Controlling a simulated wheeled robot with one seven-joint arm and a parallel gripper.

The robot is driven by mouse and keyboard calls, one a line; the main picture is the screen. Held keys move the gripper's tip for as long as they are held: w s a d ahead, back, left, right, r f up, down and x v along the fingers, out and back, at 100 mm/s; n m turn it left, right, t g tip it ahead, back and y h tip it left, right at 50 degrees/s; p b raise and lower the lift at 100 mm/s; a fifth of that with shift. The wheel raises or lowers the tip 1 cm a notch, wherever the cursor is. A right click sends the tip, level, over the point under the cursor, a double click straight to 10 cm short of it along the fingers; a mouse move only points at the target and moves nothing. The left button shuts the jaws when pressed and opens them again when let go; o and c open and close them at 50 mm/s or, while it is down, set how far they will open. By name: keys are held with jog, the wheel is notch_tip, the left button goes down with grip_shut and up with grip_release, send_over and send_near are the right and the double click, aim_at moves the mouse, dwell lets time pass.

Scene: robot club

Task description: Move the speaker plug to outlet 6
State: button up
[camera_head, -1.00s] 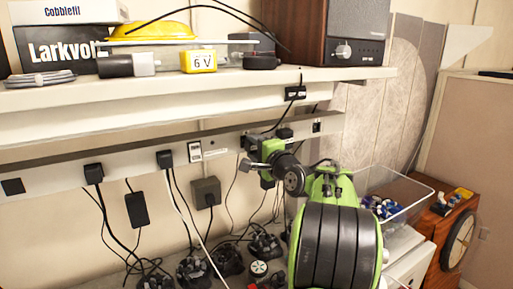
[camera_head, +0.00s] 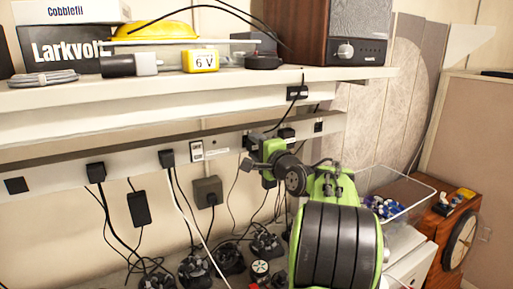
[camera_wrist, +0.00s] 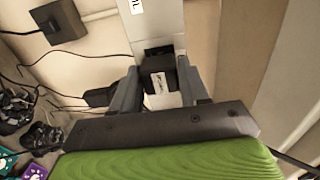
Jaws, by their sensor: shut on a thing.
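My gripper (camera_wrist: 158,88) is shut on a black plug (camera_wrist: 157,66) with a pale label, one finger on each side of it in the wrist view. The plug is at the face of the white outlet strip (camera_wrist: 158,22); I cannot tell if it is seated in a socket. In the head view my gripper (camera_head: 262,146) is at the right part of the strip (camera_head: 65,178), and the held plug is mostly hidden by it. The brown wooden speaker (camera_head: 345,35) stands on the shelf above. Outlet numbers are too small to read.
Other black plugs (camera_head: 95,172) (camera_head: 167,158) sit along the strip, with cords hanging. A black clip (camera_head: 297,92) is on the shelf edge (camera_head: 150,92). A clear bin (camera_head: 405,205) stands right of my arm.

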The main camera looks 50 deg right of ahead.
jog(key=shift+w+d+p, duration=0.2)
jog(key=shift+w+p, duration=0.25)
jog(key=shift+w, duration=0.25)
dwell(1.3)
jog(key=o, duration=1.1)
jog(key=shift+w, duration=0.1)
jog(key=shift+c, duration=0.2)
jog(key=b+v, duration=0.4)
jog(key=v, duration=1.1)
jog(key=shift+s, duration=0.4)
